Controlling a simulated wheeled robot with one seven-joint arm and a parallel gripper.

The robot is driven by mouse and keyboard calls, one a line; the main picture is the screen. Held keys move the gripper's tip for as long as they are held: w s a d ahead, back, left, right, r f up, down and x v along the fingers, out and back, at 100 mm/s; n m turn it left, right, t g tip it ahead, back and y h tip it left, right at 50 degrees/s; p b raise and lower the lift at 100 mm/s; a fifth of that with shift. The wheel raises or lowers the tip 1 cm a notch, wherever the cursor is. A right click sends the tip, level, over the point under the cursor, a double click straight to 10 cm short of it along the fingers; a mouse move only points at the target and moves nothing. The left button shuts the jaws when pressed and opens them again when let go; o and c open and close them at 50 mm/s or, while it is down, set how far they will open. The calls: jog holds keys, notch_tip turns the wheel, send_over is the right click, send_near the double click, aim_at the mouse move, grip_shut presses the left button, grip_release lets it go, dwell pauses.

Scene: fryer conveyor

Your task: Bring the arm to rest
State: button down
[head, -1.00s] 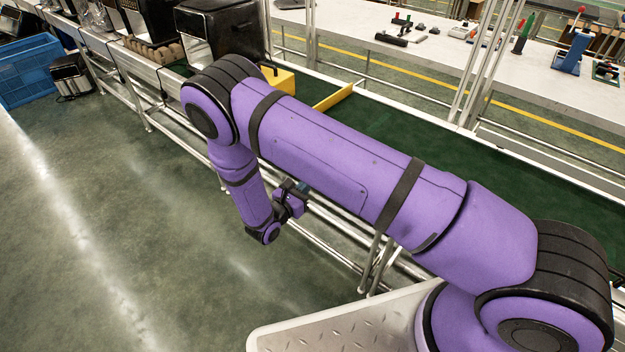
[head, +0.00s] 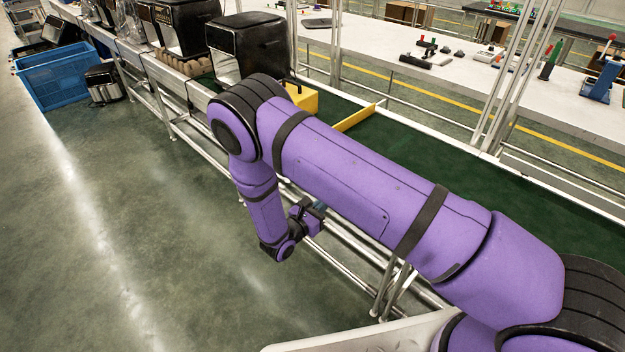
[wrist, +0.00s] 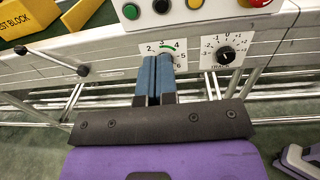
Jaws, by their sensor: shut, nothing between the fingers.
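My purple arm reaches out across the head view, bent down at its elbow beside the conveyor. My gripper (wrist: 156,82) is shut and empty, its two blue fingers together in the wrist view. The fingertips lie in front of a numbered dial plate (wrist: 180,45) on the conveyor's side panel and hide part of it. I cannot tell whether they touch it. In the head view the gripper (head: 318,208) is small, low beside the conveyor frame and partly hidden by my arm.
The green conveyor belt (head: 440,150) runs behind my arm, with a yellow guide bar (head: 357,117) over it. Black fryers (head: 247,50) stand along the line. The panel has buttons (wrist: 162,6) and a second dial (wrist: 226,55). Blue crates (head: 62,75) stand far left; floor is open.

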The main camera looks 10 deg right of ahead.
jog(key=s+d+r+m+g+y, duration=0.15)
jog(key=d+r+m+g, duration=0.3)
jog(key=r, duration=0.65)
jog(key=s+d+r+m+g+y, duration=0.1)
jog(key=s+d+r+m+g, duration=0.25)
jog(key=r+m, duration=0.45)
jog(key=s+d+r+m+g+y, duration=0.25)
jog(key=d+r+g, duration=0.2)
jog(key=r, duration=0.85)
jog(key=s+d+r+m+t+y, duration=0.2)
jog(key=s+r+m+t+y, duration=0.1)
jog(key=s+r, duration=0.5)
jog(key=s+d+r+m+t+y, duration=0.1)
jog(key=s+r+m+t+y, duration=0.2)
jog(key=s, duration=1.2)
jog(key=shift+s+d+r+m+t+y, duration=0.35)
jog(key=shift+r+m+y, duration=1.25)
jog(key=shift+r+m, duration=1)
jog(key=shift+r+n, duration=0.3)
